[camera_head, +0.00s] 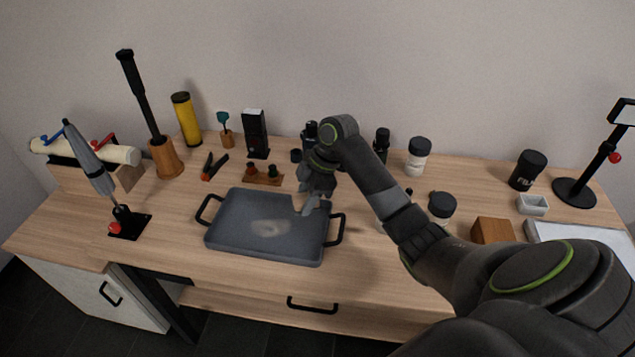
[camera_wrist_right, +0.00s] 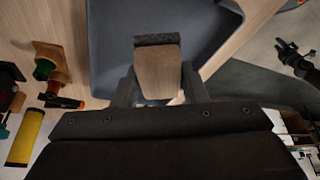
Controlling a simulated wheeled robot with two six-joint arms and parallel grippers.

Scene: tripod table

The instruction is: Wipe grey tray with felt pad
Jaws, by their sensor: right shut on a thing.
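The grey tray (camera_head: 225,233) with black loop handles lies on the wooden table in the head view. A pale smudge (camera_head: 270,228) marks its middle. My right gripper (camera_head: 314,198) is over the tray's back right corner. In the right wrist view it is shut on the felt pad (camera_wrist_right: 158,72), a wooden block with a dark felt face. The tray (camera_wrist_right: 112,40) shows behind the pad there. I cannot tell whether the felt touches the tray. The arm partly hides the tray's back right edge. My left gripper is not in view.
Pliers (camera_head: 213,166) and a small wooden stand (camera_head: 262,175) lie behind the tray. A wooden block (camera_head: 491,230) and black-lidded jars (camera_head: 441,206) stand to the right. An upright tool on a black base (camera_head: 128,222) stands left. Bare table lies in front of the tray.

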